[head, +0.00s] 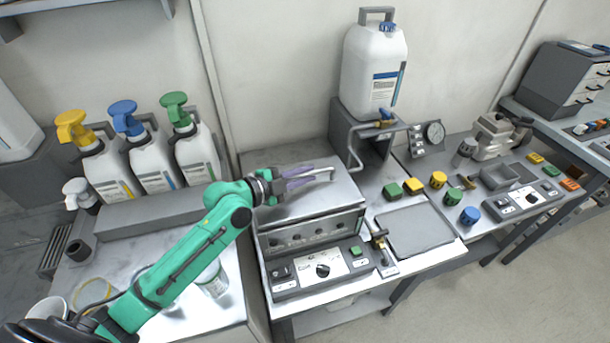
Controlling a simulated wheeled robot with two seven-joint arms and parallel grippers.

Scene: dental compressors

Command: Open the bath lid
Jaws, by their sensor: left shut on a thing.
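The bath is a metal box with a front panel (322,268) carrying a dark knob and a green button. Its flat grey lid (335,198) lies across the top and looks down on the box. A thin pale bar handle (327,172) stands on the lid. My green left arm reaches in from the lower left. My left gripper (312,175), with purple-grey fingers, is over the lid and shut on the handle. The fingers hide part of the handle. My right gripper is not in view.
Pump bottles (150,160) with yellow, blue and green heads stand at the left. A large white canister (374,68) stands on a grey stand behind the bath. To the right are a flat grey pad (414,229) and several coloured caps (438,180). The wall is behind.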

